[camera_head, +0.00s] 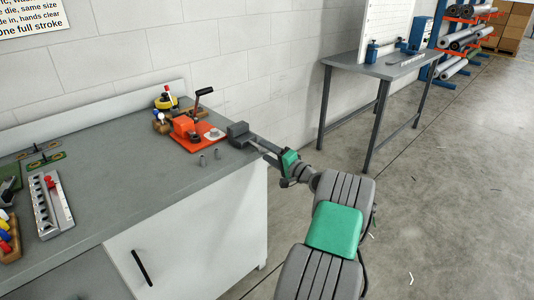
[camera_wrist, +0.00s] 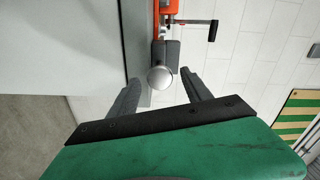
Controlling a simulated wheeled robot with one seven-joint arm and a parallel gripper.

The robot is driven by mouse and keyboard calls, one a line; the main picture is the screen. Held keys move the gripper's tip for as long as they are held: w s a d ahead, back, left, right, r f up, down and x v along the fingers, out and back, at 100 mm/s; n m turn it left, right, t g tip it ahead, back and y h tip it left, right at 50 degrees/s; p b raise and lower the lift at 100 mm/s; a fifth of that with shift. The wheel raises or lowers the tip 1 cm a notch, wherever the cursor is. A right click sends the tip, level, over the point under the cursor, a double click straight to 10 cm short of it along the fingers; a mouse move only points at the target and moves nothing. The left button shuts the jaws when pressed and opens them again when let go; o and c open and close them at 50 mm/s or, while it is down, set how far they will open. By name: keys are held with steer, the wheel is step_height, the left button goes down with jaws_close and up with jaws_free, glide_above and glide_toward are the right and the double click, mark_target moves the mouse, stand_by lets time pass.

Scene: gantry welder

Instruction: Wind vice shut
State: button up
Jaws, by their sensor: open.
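The grey vice (camera_head: 240,133) sits at the right-hand edge of the grey bench. My gripper (camera_head: 266,148) reaches in from the right, just beyond the bench edge, in front of the vice. In the wrist view the dark vice body (camera_wrist: 170,48) has a light round end (camera_wrist: 160,78) facing the camera. My gripper's fingers (camera_wrist: 161,92) are open, one on either side of that round end, with visible gaps. No clear contact shows. I cannot tell how wide the vice jaws stand, as the jaw gap is hidden.
An orange lever tool (camera_head: 185,128) stands close to the left of the vice, its black handle raised. A white wall runs behind. A second table (camera_head: 400,68) stands farther right; floor between is clear.

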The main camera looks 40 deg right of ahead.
steer(key=s, duration=0.7)
steer(key=shift+s, duration=0.35)
steer(key=shift+d, duration=0.1)
steer(key=w+a+r+n+g+y+p, duration=0.25)
steer(key=w+a, duration=0.35)
steer(key=a, duration=0.3)
steer(key=a+r+n+g+p, duration=0.2)
steer(key=a+n+g, duration=0.15)
steer(key=a, duration=0.75)
steer(key=a+r+n+g+p, duration=0.2)
steer(key=a+n+g, duration=0.15)
steer(key=a, duration=0.75)
steer(key=s+a+r+n+g+h+p, duration=0.1)
steer(key=s+a+n+g+p, duration=0.1)
steer(key=s+a, duration=0.4)
steer(key=s+a+r+n+g+h+p, duration=0.2)
steer(key=s+a, duration=0.3)
steer(key=s, duration=1)
steer(key=shift+s+a+n+g+p, duration=0.4)
steer(key=shift+n+g, duration=0.25)
steer(key=shift+n, duration=0.1)
